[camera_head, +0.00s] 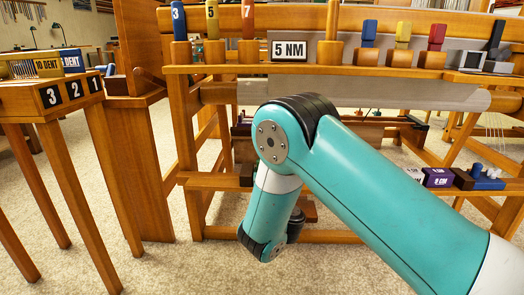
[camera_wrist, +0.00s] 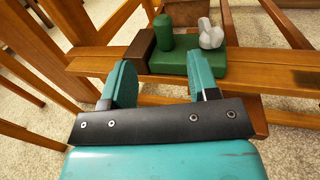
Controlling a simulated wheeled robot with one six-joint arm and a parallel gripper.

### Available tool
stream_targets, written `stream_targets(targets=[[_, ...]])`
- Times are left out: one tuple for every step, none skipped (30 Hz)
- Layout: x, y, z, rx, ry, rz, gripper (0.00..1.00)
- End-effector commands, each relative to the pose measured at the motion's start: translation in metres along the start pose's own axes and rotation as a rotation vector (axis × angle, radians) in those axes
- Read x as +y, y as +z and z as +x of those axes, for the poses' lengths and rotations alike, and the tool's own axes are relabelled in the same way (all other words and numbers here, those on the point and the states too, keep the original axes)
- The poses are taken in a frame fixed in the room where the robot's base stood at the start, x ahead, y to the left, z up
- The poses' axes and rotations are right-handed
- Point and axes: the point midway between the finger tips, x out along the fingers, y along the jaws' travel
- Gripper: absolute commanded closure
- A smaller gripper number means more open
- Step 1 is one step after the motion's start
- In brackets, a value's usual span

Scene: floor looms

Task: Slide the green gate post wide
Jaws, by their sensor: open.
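In the wrist view a green post (camera_wrist: 164,33) stands upright at the left of a green block (camera_wrist: 181,63) on a wooden rail. A pale grey knobbed post (camera_wrist: 211,36) stands to its right on the same block. My gripper (camera_wrist: 163,80) is open, with nothing between its two teal fingers. The fingers are on the near side of the block, and the green post appears beyond the gap between them. I cannot tell whether the right finger touches the block. In the head view I cannot make out the green post, and my arm covers much of the lower middle.
A dark brown block (camera_wrist: 139,49) sits left of the green block on the rail. In the head view a purple block (camera_head: 437,177) and a blue block (camera_head: 488,180) sit on the lower rail at right. A numbered stand (camera_head: 68,92) is at left. Carpet lies open below.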

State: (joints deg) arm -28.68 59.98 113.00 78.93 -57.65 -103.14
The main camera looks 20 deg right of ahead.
Motion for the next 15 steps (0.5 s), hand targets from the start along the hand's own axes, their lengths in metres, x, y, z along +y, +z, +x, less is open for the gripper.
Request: stream_targets(targets=[[0.000, 0.007, 0.002, 0.002, -0.001, -0.001, 0.45], [0.000, 0.007, 0.004, 0.002, -0.001, 0.000, 0.45], [0.000, 0.007, 0.005, 0.002, -0.001, -0.001, 0.45], [0.000, 0.008, 0.006, 0.001, -0.001, -0.001, 0.45], [0.000, 0.007, 0.007, 0.002, -0.001, -0.002, 0.45], [0.000, 0.007, 0.009, 0.002, -0.001, -0.001, 0.45], [0.000, 0.007, 0.009, 0.003, -0.001, -0.001, 0.45], [0.000, 0.007, 0.010, 0.002, -0.001, 0.000, 0.45], [0.000, 0.007, 0.011, 0.003, -0.001, 0.000, 0.45], [-0.001, 0.007, 0.012, 0.002, -0.001, -0.001, 0.45], [-0.001, 0.006, 0.013, 0.002, -0.001, -0.002, 0.45], [-0.001, 0.006, 0.013, 0.003, -0.001, -0.001, 0.45], [-0.002, 0.006, 0.014, 0.003, -0.001, 0.000, 0.45], [-0.002, 0.006, 0.014, 0.003, 0.000, 0.000, 0.45], [-0.003, 0.005, 0.015, 0.003, 0.000, 0.000, 0.45]])
